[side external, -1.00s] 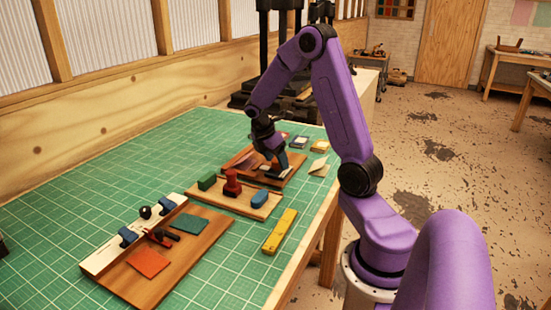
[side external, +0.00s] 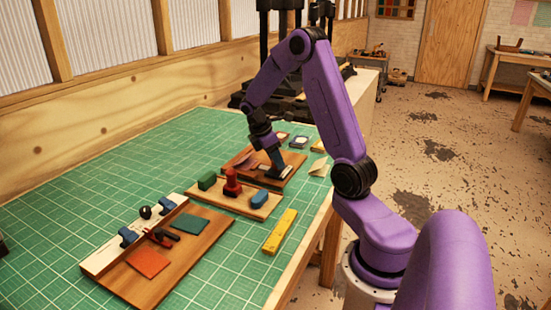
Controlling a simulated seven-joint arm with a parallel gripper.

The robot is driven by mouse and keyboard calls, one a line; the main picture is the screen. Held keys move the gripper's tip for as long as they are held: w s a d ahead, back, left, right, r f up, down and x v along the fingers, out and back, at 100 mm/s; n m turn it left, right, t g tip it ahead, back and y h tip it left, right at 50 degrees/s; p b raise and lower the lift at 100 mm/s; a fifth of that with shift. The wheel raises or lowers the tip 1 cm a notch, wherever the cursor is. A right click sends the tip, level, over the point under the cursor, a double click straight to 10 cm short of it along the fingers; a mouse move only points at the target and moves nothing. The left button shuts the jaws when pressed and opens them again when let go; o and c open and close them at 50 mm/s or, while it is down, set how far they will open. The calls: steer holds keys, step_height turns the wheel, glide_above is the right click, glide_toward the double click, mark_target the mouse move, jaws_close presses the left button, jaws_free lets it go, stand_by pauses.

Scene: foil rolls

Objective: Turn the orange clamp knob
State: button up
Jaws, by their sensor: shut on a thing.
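My gripper (side external: 277,171) points down at the brown wooden board (side external: 294,169) at the far end of the green mat. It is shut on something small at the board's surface. The gripper hides most of that thing, and I cannot make out its colour or shape. No orange clamp knob shows clearly in this view. Pale flat pieces lie on the board beside the fingers.
A middle board (side external: 216,198) holds a green block (side external: 207,181), a red handled piece (side external: 232,184) and a blue block (side external: 259,199). A yellow bar (side external: 280,231) lies near the table edge. A front board (side external: 190,258) carries an orange-red square (side external: 149,262).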

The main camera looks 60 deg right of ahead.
steer(key=m+g+y, duration=0.1)
steer(key=m, duration=0.3)
steer(key=shift+w+d+m, duration=0.1)
steer(key=shift+d+m, duration=0.05)
steer(key=shift+m, duration=0.25)
steer(key=m+y, duration=0.1)
steer(key=m, duration=0.1)
steer(key=m+y, duration=0.1)
steer(key=m, duration=0.2)
steer(key=shift+d+g+y, duration=0.1)
steer(key=shift+g+y, duration=0.2)
steer(key=m+y, duration=0.1)
steer(key=m, duration=0.2)
steer(key=m+y, duration=0.1)
steer(key=m, duration=0.1)
steer(key=shift+d+m+t, duration=0.15)
steer(key=shift+m+t, duration=0.25)
steer(key=shift+d+m+t+y, duration=0.1)
steer(key=shift+m+t+y, duration=0.45)
steer(key=shift+m, duration=1.75)
steer(key=o, duration=1.1)
steer(key=shift+c, duration=0.2)
steer(key=shift+r, duration=0.15)
steer(key=v, duration=1.7)
steer(key=shift+d, duration=0.25)
